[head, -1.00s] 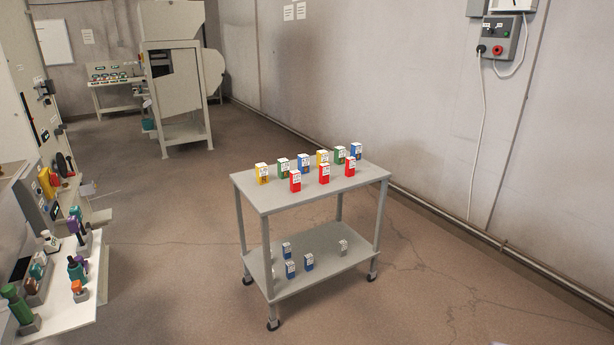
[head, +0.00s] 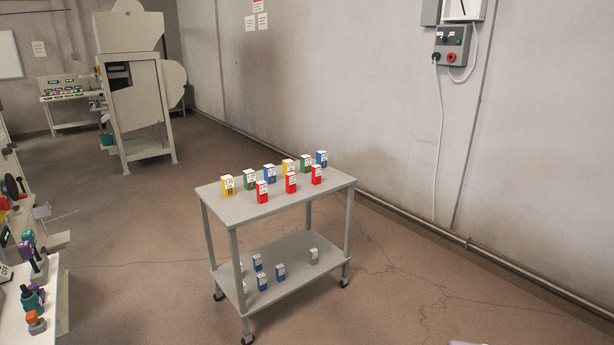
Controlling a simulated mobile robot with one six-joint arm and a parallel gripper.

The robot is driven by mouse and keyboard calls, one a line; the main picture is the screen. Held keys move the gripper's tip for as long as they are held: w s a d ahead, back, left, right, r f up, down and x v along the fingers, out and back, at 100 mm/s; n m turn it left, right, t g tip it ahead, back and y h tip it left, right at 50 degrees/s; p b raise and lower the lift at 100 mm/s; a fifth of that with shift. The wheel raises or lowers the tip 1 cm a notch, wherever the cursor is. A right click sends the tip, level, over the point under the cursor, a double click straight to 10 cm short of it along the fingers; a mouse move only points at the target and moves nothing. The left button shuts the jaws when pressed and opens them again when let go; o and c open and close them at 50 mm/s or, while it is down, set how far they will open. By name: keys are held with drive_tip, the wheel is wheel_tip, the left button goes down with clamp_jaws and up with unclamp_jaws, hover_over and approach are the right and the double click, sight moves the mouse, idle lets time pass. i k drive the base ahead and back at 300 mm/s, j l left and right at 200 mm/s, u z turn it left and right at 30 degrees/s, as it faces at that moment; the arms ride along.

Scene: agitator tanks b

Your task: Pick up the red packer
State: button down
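Three red packets with white labels stand upright along the front of the grey cart's top shelf (head: 230,209): a left one (head: 262,192), a middle one (head: 291,183) and a right one (head: 316,175). I cannot tell which one the task's red packer is. Behind them stand yellow, green and blue packets, such as a yellow one (head: 228,186), a green one (head: 250,180) and a blue one (head: 269,174).
The cart's lower shelf (head: 300,270) holds several small blue and grey packets. A white bench (head: 60,300) with tools stands at the left edge. A grey machine (head: 135,95) stands at the back left. Floor is open around the cart, with a wall behind.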

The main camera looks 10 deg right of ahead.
sight(316, 170)
drive_tip(key=i+z, duration=0.1)
drive_tip(key=i, duration=1.7)
drive_tip(key=i+z, duration=0.15)
drive_tip(key=i, duration=1.65)
